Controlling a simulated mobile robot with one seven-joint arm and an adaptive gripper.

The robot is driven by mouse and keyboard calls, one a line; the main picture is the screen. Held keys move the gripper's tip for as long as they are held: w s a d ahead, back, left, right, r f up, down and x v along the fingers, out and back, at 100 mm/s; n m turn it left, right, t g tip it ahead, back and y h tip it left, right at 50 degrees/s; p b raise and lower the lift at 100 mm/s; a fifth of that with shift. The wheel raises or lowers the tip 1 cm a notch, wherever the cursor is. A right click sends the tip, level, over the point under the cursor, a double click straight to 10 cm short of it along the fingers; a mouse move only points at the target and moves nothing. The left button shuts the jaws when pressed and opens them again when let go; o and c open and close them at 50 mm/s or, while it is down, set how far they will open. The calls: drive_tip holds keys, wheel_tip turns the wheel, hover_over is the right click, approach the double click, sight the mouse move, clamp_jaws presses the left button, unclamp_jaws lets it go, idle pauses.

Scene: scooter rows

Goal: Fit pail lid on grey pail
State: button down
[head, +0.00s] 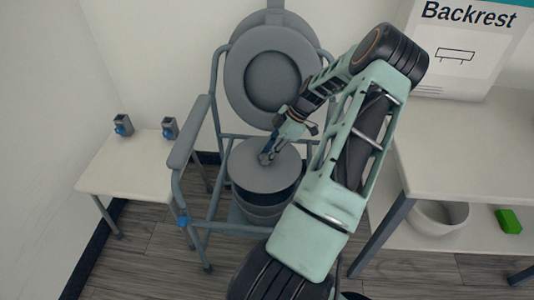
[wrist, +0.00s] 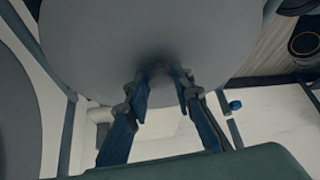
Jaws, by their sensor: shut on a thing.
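The pail lid (head: 250,178) is a flat grey disc, roughly level, in the middle of the grey commode chair frame. My gripper (head: 267,158) is shut on the lid's top near its centre; the fingers hide the part they grip. The grey pail (head: 262,212) is below the lid, inside the chair frame. A dark band shows between the lid's front edge and the pail, so the lid looks raised above it. In the wrist view the lid (wrist: 150,35) fills the upper middle beyond my fingers (wrist: 164,88), and the pail cannot be made out.
The chair's frame (head: 190,150) and armrests surround the pail, with its round seat (head: 235,70) tipped up behind. A low white table (head: 125,170) with two small devices stands left. A white shelf unit (head: 460,150) at right holds a white bowl (head: 438,218) and green block (head: 508,221).

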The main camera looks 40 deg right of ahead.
sight(276, 159)
drive_tip(key=shift+f+b, duration=2.65)
drive_tip(key=shift+f, duration=1.75)
drive_tip(key=shift+f, duration=0.2)
drive_tip(key=c, duration=1.6)
unclamp_jaws()
drive_tip(key=v, duration=0.7)
drive_tip(key=shift+d+r, duration=0.1)
drive_tip(key=shift+r, duration=0.2)
